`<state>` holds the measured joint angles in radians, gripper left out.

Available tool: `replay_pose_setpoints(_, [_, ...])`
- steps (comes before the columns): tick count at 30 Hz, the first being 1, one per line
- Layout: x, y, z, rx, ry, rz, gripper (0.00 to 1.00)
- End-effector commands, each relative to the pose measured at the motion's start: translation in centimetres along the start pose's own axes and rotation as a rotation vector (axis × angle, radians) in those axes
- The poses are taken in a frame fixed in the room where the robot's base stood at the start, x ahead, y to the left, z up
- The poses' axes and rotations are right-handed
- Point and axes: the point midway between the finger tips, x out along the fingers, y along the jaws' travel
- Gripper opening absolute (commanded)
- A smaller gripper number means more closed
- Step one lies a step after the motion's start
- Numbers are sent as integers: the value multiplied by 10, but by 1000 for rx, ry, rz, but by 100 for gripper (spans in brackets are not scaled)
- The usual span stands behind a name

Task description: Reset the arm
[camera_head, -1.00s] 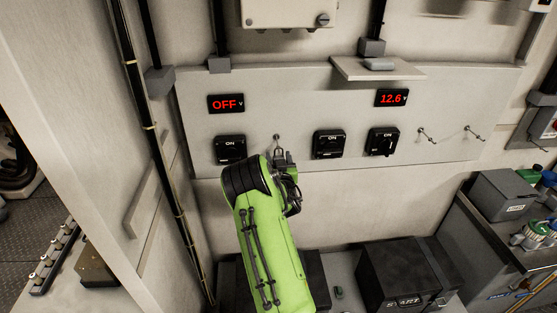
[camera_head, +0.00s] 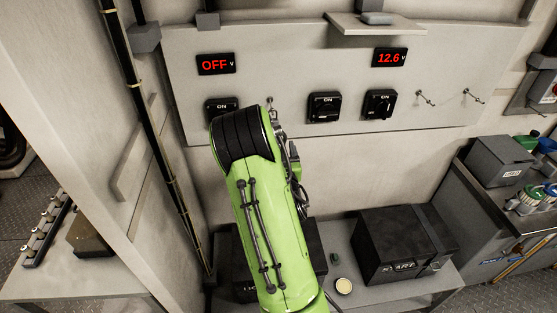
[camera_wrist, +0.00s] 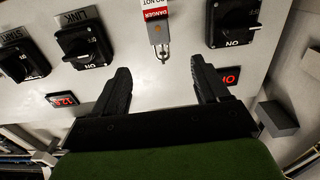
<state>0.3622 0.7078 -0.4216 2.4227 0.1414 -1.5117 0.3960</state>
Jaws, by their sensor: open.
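My gripper (camera_wrist: 161,82) is open and empty in the wrist view, with its two black fingers spread apart in front of the wall panel. A padlock (camera_wrist: 160,45) with a red and white DANGER tag (camera_wrist: 154,9) shows on the panel beyond the gap between the fingers, apart from them. In the head view my green arm reaches up toward the panel (camera_head: 350,62) and hides most of the gripper and part of the left switch (camera_head: 221,104).
The panel carries a middle switch (camera_head: 324,107), a right switch (camera_head: 379,104), an OFF display (camera_head: 215,64), a 12.6 display (camera_head: 389,57) and bare hooks (camera_head: 425,97). Below stand a black START box (camera_head: 400,240) and a round pale object (camera_head: 343,286). A side counter is at right.

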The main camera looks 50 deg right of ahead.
Motion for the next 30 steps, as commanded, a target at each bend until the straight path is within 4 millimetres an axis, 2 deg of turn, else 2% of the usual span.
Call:
replay_pose_setpoints(4, [-17, 0, 1, 1, 1, 0, 74])
replay_pose_setpoints(14, [-19, 0, -2, 2, -1, 0, 74])
replay_pose_setpoints(17, [-18, -8, -9, 24, -36, 5, 74])
replay_pose_setpoints(20, [-24, -30, -24, 74, -147, -4, 74])
replay_pose_setpoints(23, [-46, -64, -38, 108, -308, -57, 74])
replay_pose_setpoints(26, [-85, -99, -52, 104, -472, -150, 74])
replay_pose_setpoints(29, [-139, -127, -66, 56, -627, -272, 74])
replay_pose_setpoints(30, [-164, -136, -70, 24, -686, -325, 74])
